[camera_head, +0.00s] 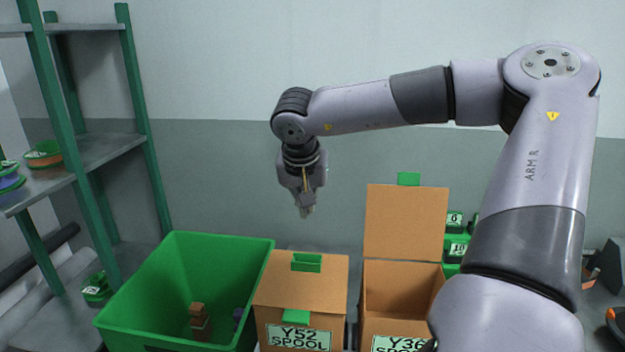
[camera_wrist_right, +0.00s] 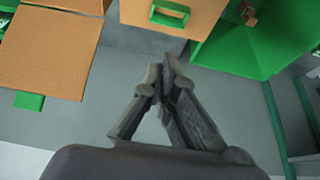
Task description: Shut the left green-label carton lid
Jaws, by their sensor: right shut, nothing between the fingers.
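The left carton (camera_head: 290,330), labelled Y52 SPOOL, stands between the green bin and another carton. Its brown lid (camera_head: 320,280) lies down across the top and looks shut. The lid has a green handle (camera_head: 306,262), and a green tab (camera_head: 296,316) hangs at its front edge. In the right wrist view the lid (camera_wrist_right: 205,12) and handle (camera_wrist_right: 170,13) show at the top edge. My right gripper (camera_head: 307,212) is shut and empty, pointing down in the air above and behind this carton; its fingertips meet in the right wrist view (camera_wrist_right: 162,72). My left gripper is out of view.
The right carton (camera_head: 402,325), labelled Y36, stands open with its lid (camera_head: 405,222) upright. A green bin (camera_head: 165,290) holding brown pieces is at left. A green-framed shelf (camera_head: 105,148) with spools stands farther left. Small green boxes (camera_head: 455,250) sit behind the right carton.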

